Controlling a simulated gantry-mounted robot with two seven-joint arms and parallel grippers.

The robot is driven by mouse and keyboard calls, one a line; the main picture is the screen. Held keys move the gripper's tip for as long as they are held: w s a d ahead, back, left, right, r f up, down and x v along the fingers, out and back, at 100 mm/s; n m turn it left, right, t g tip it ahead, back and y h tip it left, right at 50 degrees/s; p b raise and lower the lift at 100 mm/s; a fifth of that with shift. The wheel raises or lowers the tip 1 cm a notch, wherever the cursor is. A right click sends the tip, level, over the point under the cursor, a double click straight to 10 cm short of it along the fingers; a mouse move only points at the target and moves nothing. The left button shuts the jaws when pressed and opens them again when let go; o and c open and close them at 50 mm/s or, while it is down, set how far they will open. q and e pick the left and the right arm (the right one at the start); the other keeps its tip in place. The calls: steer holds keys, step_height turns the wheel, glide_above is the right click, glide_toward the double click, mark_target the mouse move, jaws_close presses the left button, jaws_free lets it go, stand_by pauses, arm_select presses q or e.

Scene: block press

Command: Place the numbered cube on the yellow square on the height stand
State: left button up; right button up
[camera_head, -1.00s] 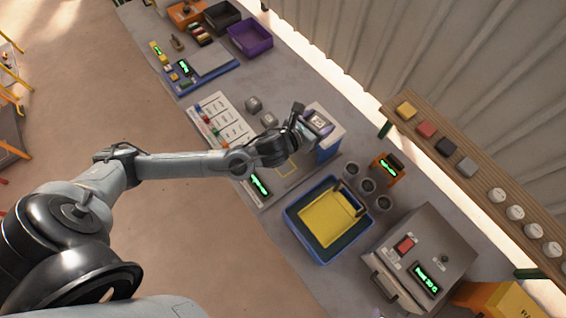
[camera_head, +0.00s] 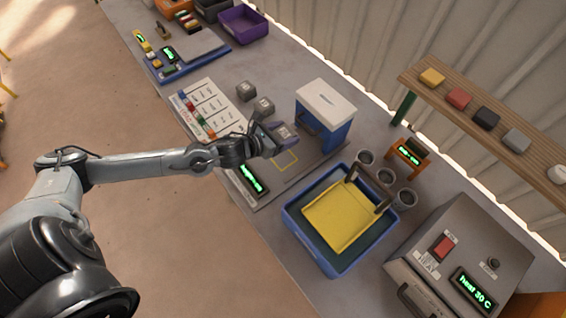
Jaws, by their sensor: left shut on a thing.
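A grey numbered cube (camera_head: 285,131) is held in my left gripper (camera_head: 274,138), whose fingers are shut on it. The cube's number is too small to read. A yellow square outline (camera_head: 287,160) is marked on the grey base plate (camera_head: 300,178) of the station, just below the held cube in the picture. A stand with a white top and blue legs (camera_head: 326,101) rises from the back of this plate. The gripper and cube are in front of the stand, apparently above the plate. My right gripper is not in view.
Two grey cubes (camera_head: 246,91) (camera_head: 264,107) lie behind the gripper, near a chart board (camera_head: 212,105). A heater box (camera_head: 461,250) stands at lower right.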

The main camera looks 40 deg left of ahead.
arm_select(q)
glide_above(283, 158)
step_height(283, 158, down, 7)
steer(key=shift+r+b, duration=0.2)
steer(key=shift+b, duration=0.1)
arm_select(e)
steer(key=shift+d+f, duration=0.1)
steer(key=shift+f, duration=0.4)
arm_select(q)
steer(key=shift+f, duration=2)
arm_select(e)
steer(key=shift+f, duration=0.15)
arm_select(q)
steer(key=shift+f+b, duration=0.1)
steer(key=shift+b, duration=0.2)
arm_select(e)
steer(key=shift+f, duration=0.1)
arm_select(q)
steer(key=o, duration=1.3)
steer(key=shift+f, duration=0.1)
